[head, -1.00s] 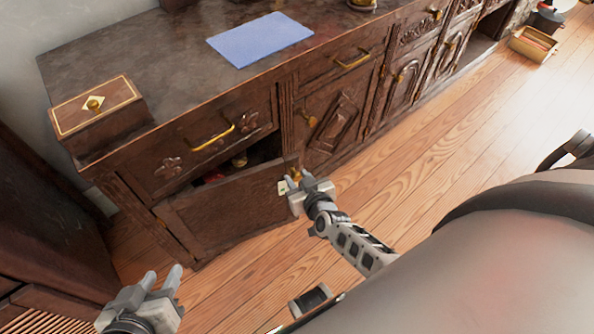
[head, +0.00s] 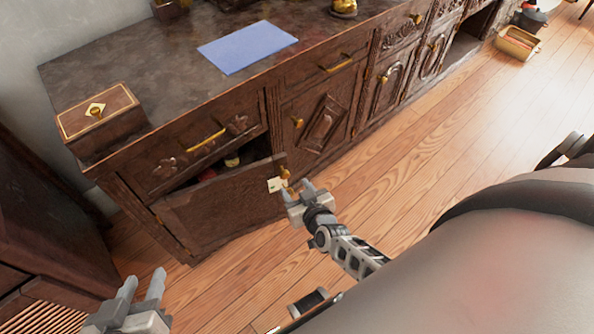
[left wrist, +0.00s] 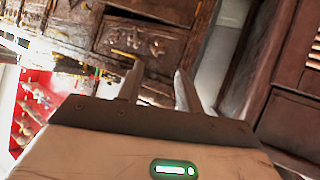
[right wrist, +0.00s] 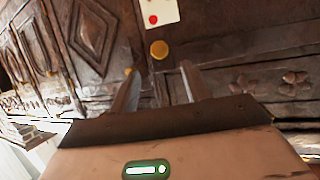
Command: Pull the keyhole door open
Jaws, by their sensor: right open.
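The keyhole door (head: 225,207) is a dark wooden cabinet door standing partly open, with a dark gap above it. Its brass knob (head: 284,172) and a pale tag (head: 277,185) are at its free edge. My right gripper (head: 296,188) is open just in front of and below the knob. In the right wrist view the knob (right wrist: 158,50) shows beyond and between the open fingers, apart from them, with the tag (right wrist: 161,11) above it. My left gripper (head: 145,279) is open and empty, low on the left, away from the door.
The cabinet top holds a wooden box (head: 98,112) and a blue mat (head: 246,47). A drawer with a brass handle (head: 206,141) is above the door. Other closed doors (head: 325,122) run to the right. The wooden floor (head: 440,130) in front is clear. A dark cabinet (head: 45,220) stands at left.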

